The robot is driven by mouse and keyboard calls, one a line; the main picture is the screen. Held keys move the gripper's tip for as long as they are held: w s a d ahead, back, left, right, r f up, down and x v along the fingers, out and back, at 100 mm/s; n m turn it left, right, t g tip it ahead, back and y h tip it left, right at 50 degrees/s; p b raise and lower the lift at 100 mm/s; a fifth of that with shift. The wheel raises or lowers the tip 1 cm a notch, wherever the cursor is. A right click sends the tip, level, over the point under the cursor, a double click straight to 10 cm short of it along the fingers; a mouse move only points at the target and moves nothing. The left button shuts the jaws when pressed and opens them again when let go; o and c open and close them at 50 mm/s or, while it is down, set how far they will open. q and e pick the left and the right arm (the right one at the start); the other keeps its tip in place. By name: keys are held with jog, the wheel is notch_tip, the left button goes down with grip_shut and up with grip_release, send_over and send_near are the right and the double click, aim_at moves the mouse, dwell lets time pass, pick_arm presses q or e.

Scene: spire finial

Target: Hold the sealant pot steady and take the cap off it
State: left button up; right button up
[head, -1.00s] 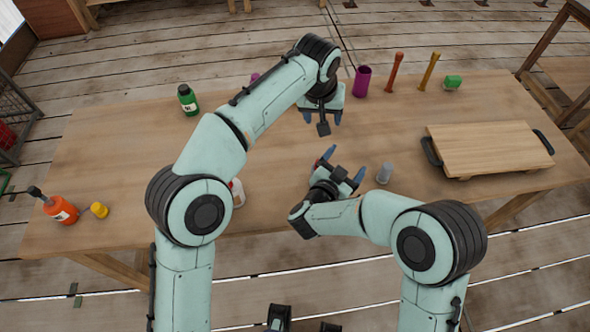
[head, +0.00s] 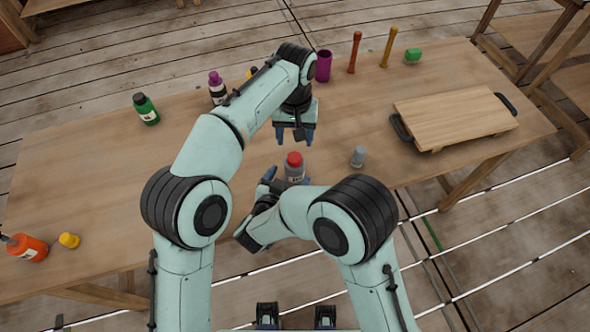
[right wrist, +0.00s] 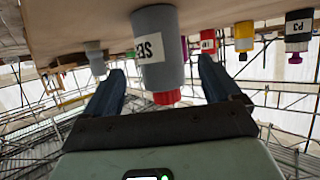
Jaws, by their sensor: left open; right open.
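The sealant pot (head: 295,176) is grey with a red cap (head: 294,159) and stands upright on the table. In the right wrist view, which is upside down, the pot (right wrist: 158,50) shows part of a white label, and its red cap (right wrist: 167,98) is on it. My right gripper (head: 287,178) is open, low at the pot, with a finger on either side; there is a gap beside the pot in the wrist view. My left gripper (head: 295,137) is open and empty, fingers pointing down, just behind the cap in the picture. Its height above the cap is hard to tell.
A small grey bottle (head: 358,157) stands right of the pot. A board (head: 455,115) with dark handles lies further right.

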jog(key=x, duration=0.5)
jog(key=shift+w, duration=0.15)
